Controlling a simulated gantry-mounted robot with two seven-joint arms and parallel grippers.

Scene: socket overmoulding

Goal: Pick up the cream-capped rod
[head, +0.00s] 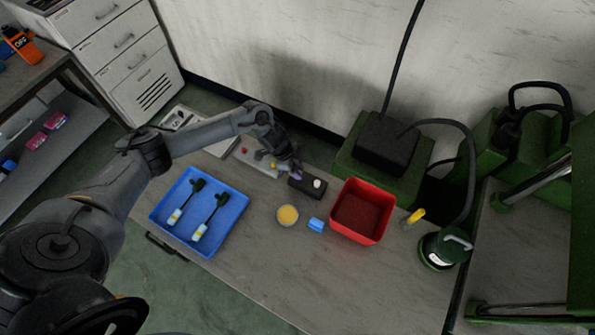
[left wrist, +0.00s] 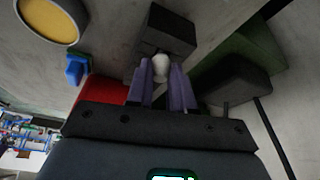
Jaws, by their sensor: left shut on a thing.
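The cream-capped rod shows by its pale rounded cap (head: 318,183) at the right end of a dark block (head: 307,191). In the left wrist view the cap (left wrist: 161,68) sits between the two purple fingertips, in front of the dark block (left wrist: 168,25). My left gripper (head: 297,170) reaches in from the upper left, over the block. In the left wrist view the left gripper (left wrist: 164,80) is shut on the cream-capped rod. The rod's shaft is hidden, and I cannot tell whether it is still seated in the block. My right gripper is not in view.
A red bin (head: 378,187) stands right of the block. A yellow-filled round dish (head: 288,216) and a small blue object (head: 316,225) lie in front. A blue tray (head: 240,191) with two dark-handled tools is at left. The front right of the table is clear.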

